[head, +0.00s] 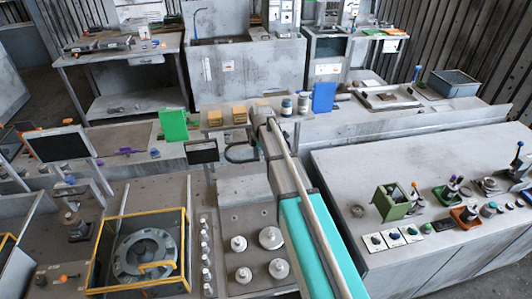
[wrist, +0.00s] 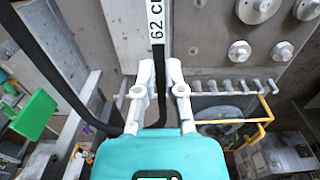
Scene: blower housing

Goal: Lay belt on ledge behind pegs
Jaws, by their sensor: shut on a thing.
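My gripper (wrist: 158,75) is shut on a black belt (wrist: 55,60) in the wrist view. A white label (wrist: 156,20) reading "62 C…" is on the strand just beyond the fingertips; another strand loops off to the left. I cannot tell which surface is the ledge behind pegs.
Large round pulleys (head: 270,238) stand on the grey panel (head: 238,196). A yellow-framed blower housing (head: 140,250) is left of it. A bench with parts (head: 395,237) is right.

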